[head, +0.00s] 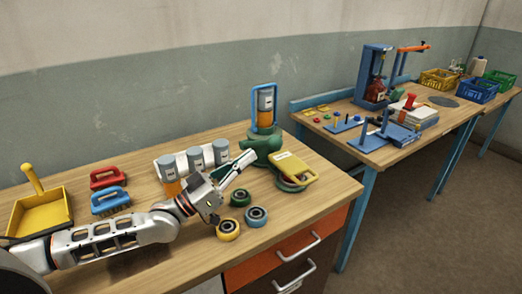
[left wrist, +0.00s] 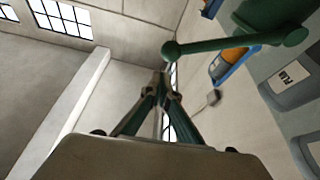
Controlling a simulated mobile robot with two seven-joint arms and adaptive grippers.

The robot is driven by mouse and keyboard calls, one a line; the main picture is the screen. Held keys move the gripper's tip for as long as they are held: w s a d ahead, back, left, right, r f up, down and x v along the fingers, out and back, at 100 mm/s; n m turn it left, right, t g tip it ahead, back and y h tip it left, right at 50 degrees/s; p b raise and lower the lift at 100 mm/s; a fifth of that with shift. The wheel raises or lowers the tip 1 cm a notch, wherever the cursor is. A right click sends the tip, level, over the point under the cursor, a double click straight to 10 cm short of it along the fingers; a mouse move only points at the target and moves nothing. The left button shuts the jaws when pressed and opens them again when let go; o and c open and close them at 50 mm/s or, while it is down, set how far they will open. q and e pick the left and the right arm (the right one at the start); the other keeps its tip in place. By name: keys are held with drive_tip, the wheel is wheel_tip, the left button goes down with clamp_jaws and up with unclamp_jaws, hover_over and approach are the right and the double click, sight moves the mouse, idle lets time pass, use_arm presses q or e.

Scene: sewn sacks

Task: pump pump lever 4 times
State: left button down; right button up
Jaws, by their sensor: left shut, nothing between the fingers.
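The pump is a green body (head: 264,144) on the workbench, with a blue frame around an orange canister behind it. Its lever (left wrist: 235,44) shows in the left wrist view as a dark green bar with a round knob at its left end. My left gripper (head: 250,157) is shut and empty, beside the pump on its near side. In the left wrist view the shut fingertips (left wrist: 165,76) show just below the knob; I cannot tell whether they touch it. In the head view the lever is not clearly made out near the gripper. My right gripper is not in view.
Labelled canisters (head: 195,159) stand behind my left arm. A yellow-topped item (head: 293,168) lies right of the pump. Several rollers (head: 228,230) lie in front. Brushes (head: 108,200) and a yellow dustpan (head: 40,212) are at the left. Another bench (head: 400,152) stands farther right.

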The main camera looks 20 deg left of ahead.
use_arm(q)
drive_tip(key=shift+v, duration=0.95)
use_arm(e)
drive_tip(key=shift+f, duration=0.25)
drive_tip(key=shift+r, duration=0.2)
